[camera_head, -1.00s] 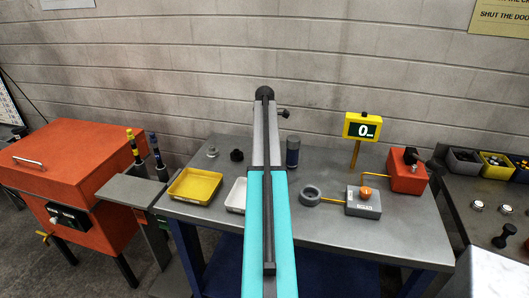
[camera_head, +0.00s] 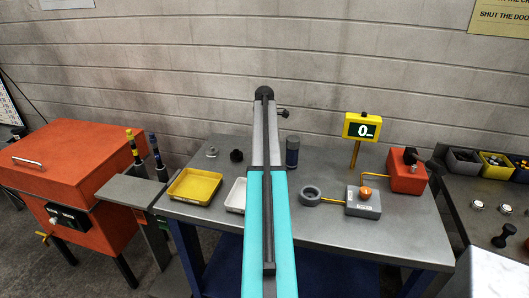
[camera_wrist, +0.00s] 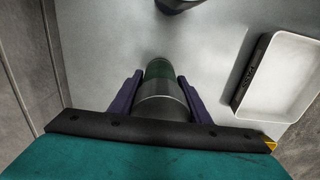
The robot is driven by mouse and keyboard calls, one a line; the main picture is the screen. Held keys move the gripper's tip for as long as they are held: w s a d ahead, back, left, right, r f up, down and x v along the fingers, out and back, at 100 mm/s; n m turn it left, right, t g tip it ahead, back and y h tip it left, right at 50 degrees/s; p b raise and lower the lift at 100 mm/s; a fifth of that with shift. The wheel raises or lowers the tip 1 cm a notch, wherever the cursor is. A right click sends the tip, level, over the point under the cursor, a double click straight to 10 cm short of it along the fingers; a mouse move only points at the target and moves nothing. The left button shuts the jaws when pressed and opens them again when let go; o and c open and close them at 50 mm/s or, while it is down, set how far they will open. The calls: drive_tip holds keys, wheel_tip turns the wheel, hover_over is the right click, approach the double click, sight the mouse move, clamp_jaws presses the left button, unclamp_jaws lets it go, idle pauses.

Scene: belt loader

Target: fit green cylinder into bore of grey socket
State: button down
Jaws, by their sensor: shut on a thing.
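My gripper (camera_wrist: 160,78) shows in the wrist view with its two purple fingers shut on the green cylinder (camera_wrist: 158,70). The cylinder has a dark green end and a grey metallic part nearer my wrist. In the head view my arm hides both gripper and cylinder. A grey ring with an open bore (camera_head: 311,195), the likely grey socket, lies on the table just right of my arm. In the wrist view a dark round thing (camera_wrist: 180,4) is cut off at the top edge, apart from the cylinder; I cannot tell what it is.
A white tray (camera_head: 236,195) and yellow tray (camera_head: 195,186) are left of my arm. A blue-grey upright cylinder (camera_head: 292,152) stands behind the ring. A grey box with an orange knob (camera_head: 363,204) is wired to the ring. The table's front right (camera_head: 400,235) is clear.

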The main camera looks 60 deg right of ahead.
drive_tip(key=shift+r, duration=0.1)
drive_tip(key=shift+d+r+b, duration=0.1)
drive_tip(key=shift+r+b, duration=0.75)
drive_tip(key=shift+r, duration=0.75)
drive_tip(key=s+a+r+b, duration=0.1)
drive_tip(key=s+a+b, duration=0.1)
drive_tip(key=s, duration=0.5)
drive_tip(key=s+a+b, duration=0.1)
drive_tip(key=s+a, duration=0.2)
drive_tip(key=s, duration=0.5)
drive_tip(key=shift+a+r+b, duration=0.25)
drive_tip(key=shift+r+b, duration=0.1)
